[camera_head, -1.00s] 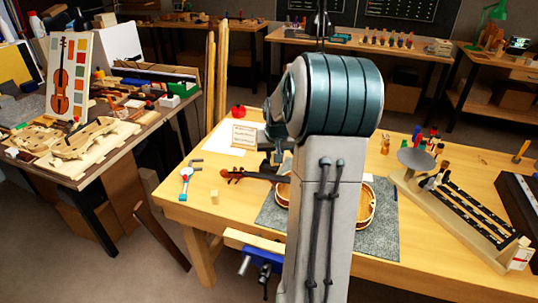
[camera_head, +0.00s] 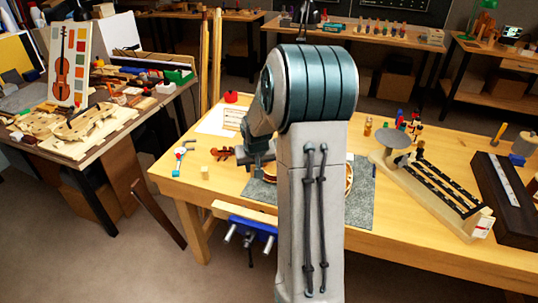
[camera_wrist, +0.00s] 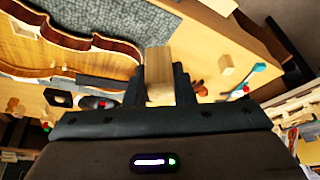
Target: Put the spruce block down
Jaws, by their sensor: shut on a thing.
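A pale wooden block, the spruce block (camera_wrist: 158,72), is between the two dark fingers of my gripper (camera_wrist: 160,88) in the wrist view. The fingers are shut on its sides, and its far end sticks out past them. In the head view my gripper hangs over the wooden workbench (camera_head: 430,240), left of my arm's column. The held block cannot be made out there. Whether it touches anything below is not clear.
A blue vise (camera_head: 250,228) is on the front edge.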

